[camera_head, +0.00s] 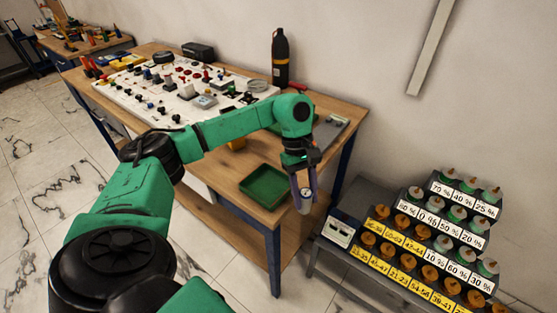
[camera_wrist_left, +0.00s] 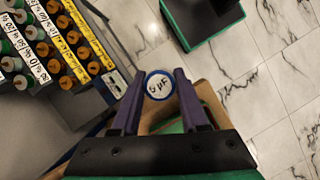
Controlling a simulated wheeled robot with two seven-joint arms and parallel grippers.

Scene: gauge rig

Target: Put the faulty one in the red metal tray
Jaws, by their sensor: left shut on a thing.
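My left gripper (camera_head: 304,196) has purple fingers and hangs beyond the front right corner of the wooden workbench (camera_head: 222,160), pointing down. It is shut on a small round part (camera_head: 306,208), which also shows in the left wrist view (camera_wrist_left: 159,86). The part has a white face, a blue rim and lettering that reads like "5 µF". The held part is clear of the bench, to the right of a green tray (camera_head: 265,187) that looks empty. My right gripper is out of view.
A stepped rack (camera_head: 425,240) with several labelled, orange- and green-topped items stands on a grey stand at right. A white panel (camera_head: 180,90) full of components lies on the bench, with a black bottle (camera_head: 280,60) behind it. Open tiled floor lies left and in front.

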